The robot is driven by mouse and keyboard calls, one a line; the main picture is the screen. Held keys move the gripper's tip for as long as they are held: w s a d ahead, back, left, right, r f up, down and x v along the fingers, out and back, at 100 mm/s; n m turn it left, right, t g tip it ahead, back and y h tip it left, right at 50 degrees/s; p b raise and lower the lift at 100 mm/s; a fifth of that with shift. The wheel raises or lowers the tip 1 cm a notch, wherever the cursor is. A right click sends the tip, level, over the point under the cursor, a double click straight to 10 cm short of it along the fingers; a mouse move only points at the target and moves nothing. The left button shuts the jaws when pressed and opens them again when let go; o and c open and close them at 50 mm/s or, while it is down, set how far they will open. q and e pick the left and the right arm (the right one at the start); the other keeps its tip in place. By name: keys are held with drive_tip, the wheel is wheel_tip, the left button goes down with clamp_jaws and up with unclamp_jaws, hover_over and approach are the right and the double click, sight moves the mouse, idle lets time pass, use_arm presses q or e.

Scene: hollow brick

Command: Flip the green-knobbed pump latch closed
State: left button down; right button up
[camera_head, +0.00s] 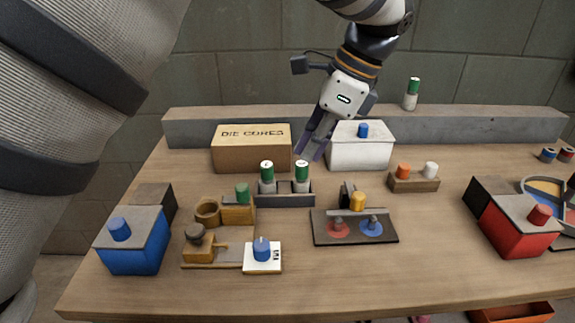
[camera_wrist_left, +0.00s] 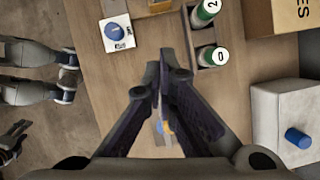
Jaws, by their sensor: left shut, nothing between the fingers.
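The green knob (camera_head: 242,192) stands on a tan block at the back right of a small wooden pump fixture (camera_head: 222,252), left of centre on the table. The fixture also has a round wooden cup and a dark knob on a block. Whether the latch is open or closed is hard to tell. My left gripper (camera_head: 310,153) is shut and empty, pointing down above the table, behind and right of the green knob and apart from it. In the left wrist view its fingers (camera_wrist_left: 163,65) meet at the tips; the green knob is not visible there.
Two green-capped bottles (camera_head: 284,178) stand in a grey rack between gripper and fixture. The die cores box (camera_head: 251,149) and a white box (camera_head: 360,152) stand behind. A blue box (camera_head: 135,247) stands left.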

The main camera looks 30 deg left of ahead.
use_arm(q)
drive_tip(key=s+a+f+p, duration=0.1)
drive_tip(key=s+a+f, duration=0.2)
drive_tip(key=a+f, duration=0.4)
drive_tip(key=shift+d+x, duration=0.2)
drive_tip(key=shift+x, duration=0.8)
use_arm(e)
drive_tip(key=shift+w+r+t, duration=0.3)
drive_tip(key=shift+w+r, duration=0.15)
drive_tip(key=shift+r, duration=0.3)
use_arm(q)
drive_tip(key=shift+f, duration=0.15)
